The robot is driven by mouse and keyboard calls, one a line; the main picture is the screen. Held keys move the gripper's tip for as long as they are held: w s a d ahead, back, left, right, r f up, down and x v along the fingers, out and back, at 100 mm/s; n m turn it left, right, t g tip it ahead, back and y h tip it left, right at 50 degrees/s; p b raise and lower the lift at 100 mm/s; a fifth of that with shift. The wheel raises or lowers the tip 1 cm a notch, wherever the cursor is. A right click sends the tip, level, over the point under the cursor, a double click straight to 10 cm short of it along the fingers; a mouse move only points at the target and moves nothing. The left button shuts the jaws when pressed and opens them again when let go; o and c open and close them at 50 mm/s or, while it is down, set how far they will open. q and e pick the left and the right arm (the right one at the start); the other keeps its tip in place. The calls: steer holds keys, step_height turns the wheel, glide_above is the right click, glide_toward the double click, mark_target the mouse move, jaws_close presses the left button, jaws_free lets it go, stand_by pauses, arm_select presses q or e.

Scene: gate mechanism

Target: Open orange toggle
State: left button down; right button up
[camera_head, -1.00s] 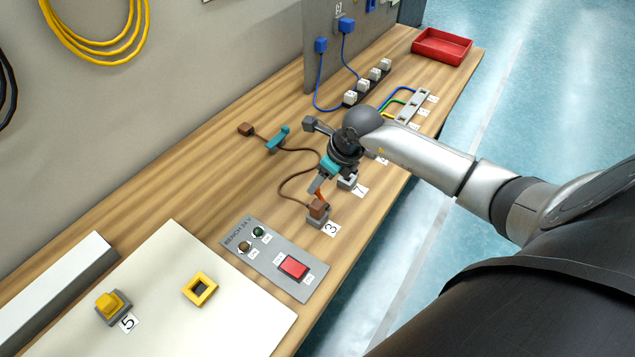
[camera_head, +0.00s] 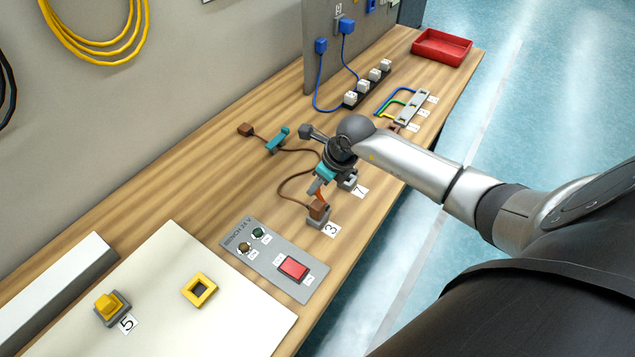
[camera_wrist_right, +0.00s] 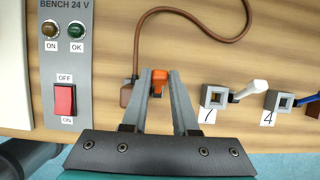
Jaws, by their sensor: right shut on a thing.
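The orange toggle (camera_wrist_right: 159,77) sits between my right gripper's fingertips in the right wrist view. It is on the station labelled 3, a grey base with a brown block (camera_head: 318,209), near the bench's front edge. A brown cable runs from the block. In the head view the orange lever (camera_head: 321,196) shows partly beside the fingers. My right gripper (camera_head: 317,187) is shut on the orange toggle, coming from above. The wrist view shows its two grey fingers (camera_wrist_right: 159,82) on either side of it. My left gripper is not in view.
A grey BENCH 24 V panel (camera_head: 262,270) with a red switch (camera_head: 293,268) lies beside the toggle. The white toggle (camera_wrist_right: 252,91) at 7 and the blue toggle (camera_wrist_right: 306,99) at 4 stand close on the other side.

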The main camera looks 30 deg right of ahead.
jaws_close()
